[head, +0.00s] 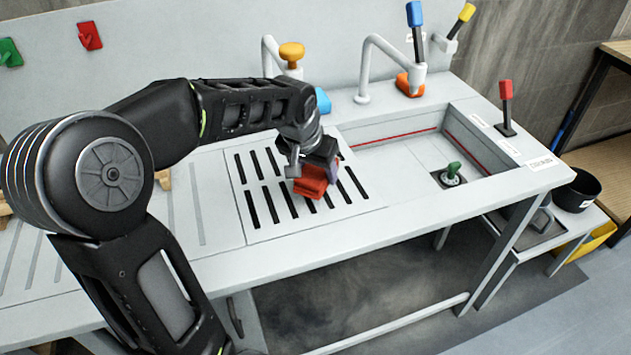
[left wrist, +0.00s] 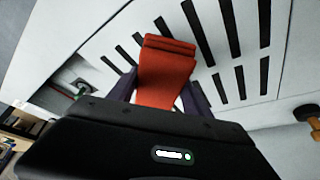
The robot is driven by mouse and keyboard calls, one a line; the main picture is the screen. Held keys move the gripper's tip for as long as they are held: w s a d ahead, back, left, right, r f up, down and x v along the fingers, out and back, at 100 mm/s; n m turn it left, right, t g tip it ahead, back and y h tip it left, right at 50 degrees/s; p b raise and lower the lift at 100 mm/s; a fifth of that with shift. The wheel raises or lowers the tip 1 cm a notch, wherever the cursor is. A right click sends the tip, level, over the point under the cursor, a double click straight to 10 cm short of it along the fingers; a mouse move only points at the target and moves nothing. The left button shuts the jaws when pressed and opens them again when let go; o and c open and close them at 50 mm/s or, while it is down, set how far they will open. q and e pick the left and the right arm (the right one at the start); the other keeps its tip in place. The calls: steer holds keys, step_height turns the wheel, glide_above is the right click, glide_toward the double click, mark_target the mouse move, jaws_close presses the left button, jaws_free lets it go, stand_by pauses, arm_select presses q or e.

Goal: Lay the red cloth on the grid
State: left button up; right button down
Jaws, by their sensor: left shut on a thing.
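The red cloth (head: 312,182) is a folded bundle over the slotted grid (head: 262,228) in the counter. My left gripper (head: 318,168) is above the grid and shut on the cloth. In the left wrist view the cloth (left wrist: 165,75) sits between the two fingers of the left gripper (left wrist: 160,95), with the dark slots of the grid (left wrist: 222,88) behind it. I cannot tell whether the cloth touches the grid. My right gripper is not in view.
A sink basin (head: 405,165) with a green-handled plug (head: 452,172) lies right of the grid. Two taps, one with an orange knob (head: 292,52), stand behind. A blue item (head: 322,101) lies behind the grid. A black pot (head: 578,190) stands at the far right.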

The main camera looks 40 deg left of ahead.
arm_select(q)
step_height(320, 180, down, 4)
steer(key=shift+r, duration=0.15)
stand_by(0.3)
steer(key=o, duration=1.2)
